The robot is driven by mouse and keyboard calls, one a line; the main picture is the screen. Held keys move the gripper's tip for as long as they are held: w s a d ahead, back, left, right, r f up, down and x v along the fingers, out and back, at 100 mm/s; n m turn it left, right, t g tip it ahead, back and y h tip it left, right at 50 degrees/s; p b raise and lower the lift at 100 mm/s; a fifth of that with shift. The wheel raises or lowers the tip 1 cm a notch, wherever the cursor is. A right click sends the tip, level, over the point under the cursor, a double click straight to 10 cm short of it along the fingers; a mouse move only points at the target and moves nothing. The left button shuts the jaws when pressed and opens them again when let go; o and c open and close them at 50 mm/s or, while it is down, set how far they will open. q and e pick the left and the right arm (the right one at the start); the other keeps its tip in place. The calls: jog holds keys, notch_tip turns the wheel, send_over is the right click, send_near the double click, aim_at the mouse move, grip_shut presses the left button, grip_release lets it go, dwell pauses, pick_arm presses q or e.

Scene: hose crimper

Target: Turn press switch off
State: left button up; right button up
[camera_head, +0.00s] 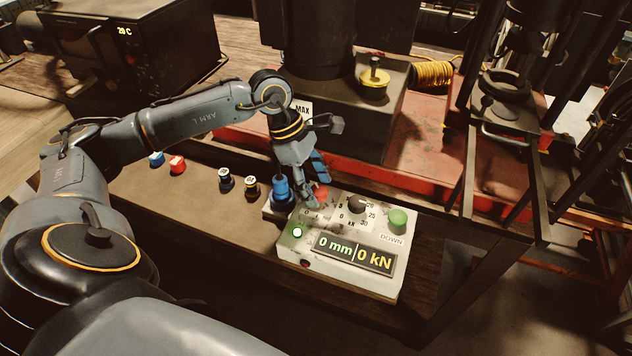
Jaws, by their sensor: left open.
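The white press control box (345,285) sits on the bench at the centre. Its display (355,253) reads 0 mm and 0 kN. A small lamp (297,232) on its left side glows green. It carries a black knob (357,204), a green DOWN button (397,217) and a red button (320,191) partly behind my gripper. My left gripper (308,188) is open and points down over the box's upper left part, close to the red button. I cannot tell whether it touches the box. The gripper hides part of the panel, and I cannot clearly make out the switch. My right gripper is not in view.
A blue cylindrical piece (282,194) stands just left of my gripper. Several small coloured pieces, among them a red one (177,165), line the bench to the left. The dark press machine (340,110) on a red base stands behind. The bench's front left is clear.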

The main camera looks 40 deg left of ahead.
pick_arm(q)
jog(key=c, duration=1.1)
jog(key=shift+c, duration=0.2)
jog(key=n+t+b, duration=0.1)
jog(key=n+b, duration=0.1)
jog(key=shift+f+b, duration=0.2)
jog(key=shift+b, duration=0.2)
jog(key=n+b, duration=0.2)
jog(key=n+t+y+b, duration=0.1)
jog(key=n+b, duration=0.2)
jog(key=shift+s+d+t, duration=0.1)
jog(key=shift+s+t, duration=0.05)
jog(key=shift+t, duration=0.15)
jog(key=n+y+b, duration=0.1)
jog(key=n, duration=0.1)
jog(key=n+y+b, duration=0.1)
jog(key=n+b, duration=0.1)
jog(key=n, duration=0.1)
jog(key=shift+d+r+t, duration=0.15)
jog(key=shift+t, duration=0.25)
jog(key=n+y+b, duration=0.1)
jog(key=n, duration=0.2)
jog(key=shift+d, duration=0.1)
jog(key=shift+r+n+y+b, duration=0.1)
jog(key=shift+n+y+b, duration=0.2)
jog(key=shift+n+y, duration=0.8)
jog(key=shift+n+h, duration=0.4)
jog(key=shift+n, duration=0.1)
